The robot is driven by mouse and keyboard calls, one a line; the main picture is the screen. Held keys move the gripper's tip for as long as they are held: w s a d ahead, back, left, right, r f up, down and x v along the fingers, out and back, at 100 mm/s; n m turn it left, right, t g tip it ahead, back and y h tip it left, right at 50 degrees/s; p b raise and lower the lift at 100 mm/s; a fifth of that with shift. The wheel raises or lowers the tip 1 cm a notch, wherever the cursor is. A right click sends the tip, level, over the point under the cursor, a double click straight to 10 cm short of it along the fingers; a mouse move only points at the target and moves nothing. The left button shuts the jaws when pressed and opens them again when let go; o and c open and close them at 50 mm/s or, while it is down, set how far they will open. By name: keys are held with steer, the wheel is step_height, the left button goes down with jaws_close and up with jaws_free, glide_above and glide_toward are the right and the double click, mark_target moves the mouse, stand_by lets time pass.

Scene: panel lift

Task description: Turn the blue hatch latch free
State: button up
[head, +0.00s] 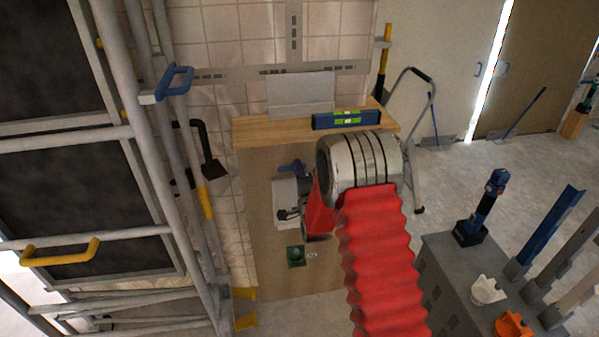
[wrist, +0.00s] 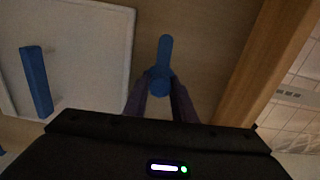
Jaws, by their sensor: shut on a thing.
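The blue hatch latch (wrist: 165,50) is in the middle of the wrist view, on a brown wooden panel. Its lever points up in that view, roughly parallel to the hatch edge and apart from it. My gripper (wrist: 160,86) is shut on the round lower end of the latch, with a dark finger on each side. The pale hatch (wrist: 85,40) lies left of the latch and carries a blue bar handle (wrist: 36,82). In the head view, the latch (head: 292,168) shows above the white hatch (head: 287,190).
A wooden shelf (head: 250,132) juts out above the panel and holds a blue spirit level (head: 346,119). Metal scaffolding (head: 160,190) stands to the left. A green box (head: 296,257) is low on the panel. A stepladder (head: 416,150) stands behind, right of my arm.

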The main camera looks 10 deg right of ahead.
steer(key=m, duration=0.3)
steer(key=shift+d+f+m, duration=0.25)
steer(key=shift+d+m, duration=0.05)
steer(key=shift+m, duration=0.1)
steer(key=shift+f+m, duration=0.1)
steer(key=shift+m, duration=1.4)
steer(key=shift+o, duration=0.2)
steer(key=shift+s+a, duration=0.1)
steer(key=o, duration=1)
steer(key=shift+a, duration=0.1)
steer(key=shift+o, duration=0.2)
steer(key=s, duration=1.3)
steer(key=shift+s, duration=0.3)
